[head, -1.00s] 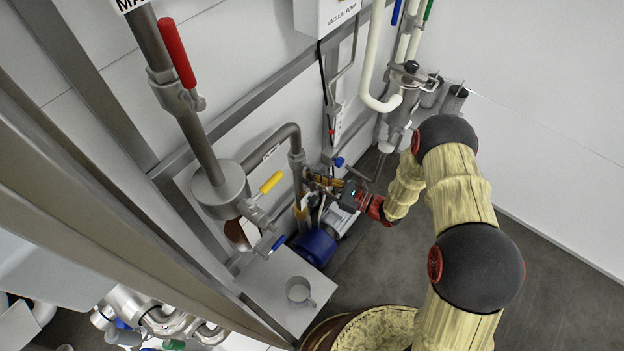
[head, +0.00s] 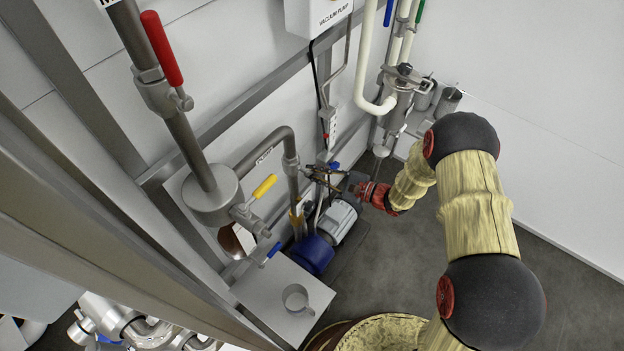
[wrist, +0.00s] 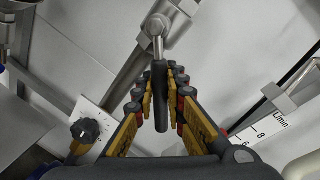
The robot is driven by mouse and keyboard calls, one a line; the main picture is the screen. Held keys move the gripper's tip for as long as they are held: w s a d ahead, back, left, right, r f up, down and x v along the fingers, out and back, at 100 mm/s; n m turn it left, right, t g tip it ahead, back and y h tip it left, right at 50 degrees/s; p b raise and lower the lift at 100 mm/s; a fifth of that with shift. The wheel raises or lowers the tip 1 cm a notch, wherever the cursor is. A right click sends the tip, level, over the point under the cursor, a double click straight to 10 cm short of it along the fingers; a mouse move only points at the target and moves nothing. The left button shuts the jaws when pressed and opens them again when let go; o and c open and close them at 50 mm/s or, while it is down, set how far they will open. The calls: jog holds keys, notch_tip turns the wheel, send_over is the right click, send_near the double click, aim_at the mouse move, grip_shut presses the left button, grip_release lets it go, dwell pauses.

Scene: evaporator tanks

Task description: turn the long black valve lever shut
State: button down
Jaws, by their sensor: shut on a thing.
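The long black valve lever (wrist: 160,95) shows in the wrist view, hanging down from a silver valve stem at the top centre. Its lower part lies between the two yellow-and-black fingers of my gripper (wrist: 161,108), which are shut on it. In the head view my gripper (head: 312,172) is beside the grey pipework above the blue-and-grey pump; the black lever is too small or hidden to make out there. The silver valve body (wrist: 165,20) sits on a slanted pipe in the wrist view.
A red-handled valve (head: 163,50), a yellow handle (head: 264,186) and a blue handle (head: 272,252) are on the pipework at left. The pump (head: 312,254) stands below my gripper. A flow scale (wrist: 262,130) is at right in the wrist view. Open floor lies at right.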

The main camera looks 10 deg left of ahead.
jog(key=shift+w+d+r+n+h+b, duration=0.15)
jog(key=shift+w+r+n+b, duration=0.2)
jog(key=shift+n, duration=0.25)
jog(key=shift+w+d+r+n+h+b, duration=0.2)
jog(key=shift+n+b, duration=0.25)
jog(key=shift+n, duration=0.15)
jog(key=shift+w+d+r+n+t+b, duration=0.1)
jog(key=shift+w+r+n+t+b, duration=0.1)
jog(key=shift+r+n+b, duration=0.3)
jog(key=shift+w+r+n+t+b, duration=0.1)
jog(key=shift+r+n+t+b, duration=0.1)
jog(key=shift+n+b, duration=0.45)
notch_tip(320, 180, up, 2)
jog(key=n+b, duration=0.2)
jog(key=n+t+h+b, duration=0.1)
jog(key=b, duration=0.1)
jog(key=shift+w+d+r+n+b, duration=0.1)
jog(key=shift+r+n+b, duration=0.1)
jog(key=shift+n+b, duration=0.15)
jog(key=c, duration=1.8)
grip_release()
jog(key=shift+r, duration=0.1)
